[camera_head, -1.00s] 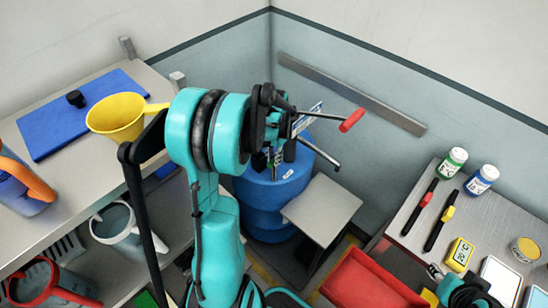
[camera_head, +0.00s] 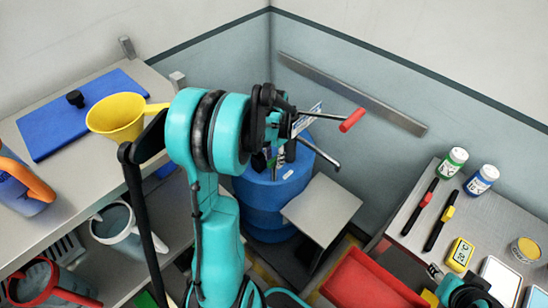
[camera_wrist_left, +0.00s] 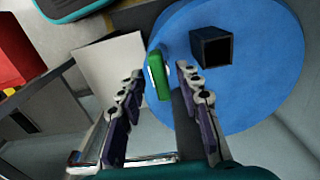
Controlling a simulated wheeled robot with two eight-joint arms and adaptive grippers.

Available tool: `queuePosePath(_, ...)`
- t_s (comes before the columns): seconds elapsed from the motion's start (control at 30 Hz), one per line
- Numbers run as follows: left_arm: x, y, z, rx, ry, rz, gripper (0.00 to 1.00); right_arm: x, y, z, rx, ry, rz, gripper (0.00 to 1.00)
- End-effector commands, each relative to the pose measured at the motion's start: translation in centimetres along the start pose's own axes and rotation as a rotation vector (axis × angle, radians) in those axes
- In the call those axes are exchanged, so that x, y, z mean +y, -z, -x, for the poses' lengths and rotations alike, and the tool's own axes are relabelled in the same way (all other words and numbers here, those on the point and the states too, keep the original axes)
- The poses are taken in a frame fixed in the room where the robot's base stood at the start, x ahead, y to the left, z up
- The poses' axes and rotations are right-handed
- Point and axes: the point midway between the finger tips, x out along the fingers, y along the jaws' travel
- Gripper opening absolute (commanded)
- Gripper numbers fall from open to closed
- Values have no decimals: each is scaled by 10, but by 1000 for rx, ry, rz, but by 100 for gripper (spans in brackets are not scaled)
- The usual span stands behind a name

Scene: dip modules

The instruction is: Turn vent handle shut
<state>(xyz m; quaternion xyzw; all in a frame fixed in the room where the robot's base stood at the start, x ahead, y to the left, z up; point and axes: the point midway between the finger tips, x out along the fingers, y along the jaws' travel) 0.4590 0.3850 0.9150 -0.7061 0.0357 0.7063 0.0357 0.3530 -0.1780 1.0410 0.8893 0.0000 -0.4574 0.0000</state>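A blue drum (camera_head: 262,208) stands in the corner, partly hidden behind my left arm. In the left wrist view its round top (camera_wrist_left: 262,75) carries a square dark fitting (camera_wrist_left: 211,48). Those fingers are apart, and I cannot tell whether either touches the green piece. A rod with a red grip (camera_head: 352,120) sticks out beyond the gripper. My right gripper (camera_head: 468,292) is at the lower right edge, its fingers unclear.
A shelf on the left holds a yellow funnel (camera_head: 117,116) and a blue board (camera_head: 75,112). A grey plate (camera_head: 322,208) and a red bin (camera_head: 365,285) stand beside the drum. The right bench (camera_head: 410,215) carries bottles and tools.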

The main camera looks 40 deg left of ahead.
Motion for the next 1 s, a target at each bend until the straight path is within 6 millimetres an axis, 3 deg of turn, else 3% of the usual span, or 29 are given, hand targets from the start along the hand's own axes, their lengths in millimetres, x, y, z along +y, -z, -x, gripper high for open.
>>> queuePosePath(0.17, 0, 0, 7, 0, 0, 0, 34, 0, 0, 0, 0, 0, 0, 40)
queuePosePath(0.27, 0, 0, 21, 0, 0, 0, 34, 0, 0, 0, 0, 0, 0, 40)
queuePosePath(0.5, 0, 0, 74, 0, 0, 0, 34, 0, 0, 0, 0, 0, 0, 40)
queuePosePath(0.7, 0, 0, 107, 0, 0, 0, 34, 0, 0, 0, 0, 0, 0, 40)
queuePosePath(1.0, 0, 0, 120, 0, 0, 0, 34, 0, 0, 0, 0, 0, 0, 40)
